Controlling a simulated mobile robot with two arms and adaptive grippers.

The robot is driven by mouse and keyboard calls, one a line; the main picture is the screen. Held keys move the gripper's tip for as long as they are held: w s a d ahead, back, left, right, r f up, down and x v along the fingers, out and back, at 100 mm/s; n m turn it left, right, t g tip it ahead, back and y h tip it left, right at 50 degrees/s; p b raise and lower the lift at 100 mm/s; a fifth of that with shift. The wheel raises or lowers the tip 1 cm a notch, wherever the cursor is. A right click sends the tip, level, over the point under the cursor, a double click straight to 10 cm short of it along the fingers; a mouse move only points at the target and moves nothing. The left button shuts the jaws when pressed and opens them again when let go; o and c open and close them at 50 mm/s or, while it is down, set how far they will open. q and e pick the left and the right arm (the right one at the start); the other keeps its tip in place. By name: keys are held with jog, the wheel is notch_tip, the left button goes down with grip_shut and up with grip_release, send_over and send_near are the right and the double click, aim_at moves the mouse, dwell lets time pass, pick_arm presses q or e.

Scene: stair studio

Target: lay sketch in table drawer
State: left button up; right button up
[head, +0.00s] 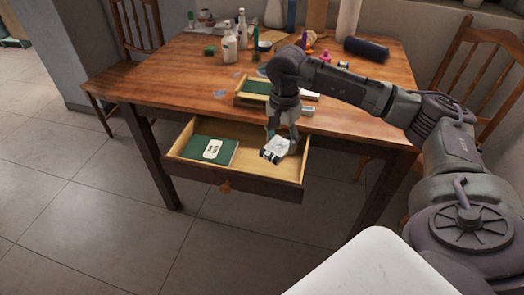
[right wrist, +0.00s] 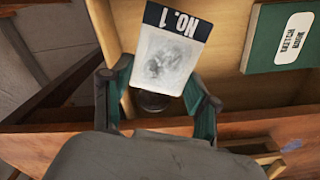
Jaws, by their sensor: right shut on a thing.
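The sketch (head: 274,150) is a small pale card with a grey drawing and a dark band reading "NO. 1"; it shows in the right wrist view (right wrist: 168,60). My right gripper (head: 282,138) is shut on it and holds it over the right part of the open table drawer (head: 255,170). A dark round piece (right wrist: 152,101) shows at the sketch's near edge between the fingers. I cannot tell whether the sketch touches the drawer floor. My left gripper is not in view.
A green sketch book (head: 190,148) lies in the drawer's left part. The wooden table (head: 180,80) carries a shallow wooden tray (head: 244,98), a white bottle (head: 229,48) and a dark roll (head: 366,48). Chairs stand at left (head: 122,75) and right (head: 480,75). The floor in front is clear.

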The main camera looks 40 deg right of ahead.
aim_at(265, 151)
jog(key=w+f, duration=0.1)
jog(key=w+a+f, duration=0.1)
jog(key=w, duration=0.1)
jog(key=w+a+f, duration=0.1)
jog(key=shift+w+a, duration=0.1)
jog(key=shift+w, duration=0.2)
notch_tip(265, 151, down, 4)
jog(key=shift+r, duration=0.1)
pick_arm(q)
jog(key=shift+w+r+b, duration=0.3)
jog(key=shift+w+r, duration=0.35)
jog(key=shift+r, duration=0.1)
pick_arm(e)
jog(key=shift+f, duration=0.2)
jog(key=o, duration=1.2)
jog(key=shift+c, duration=0.2)
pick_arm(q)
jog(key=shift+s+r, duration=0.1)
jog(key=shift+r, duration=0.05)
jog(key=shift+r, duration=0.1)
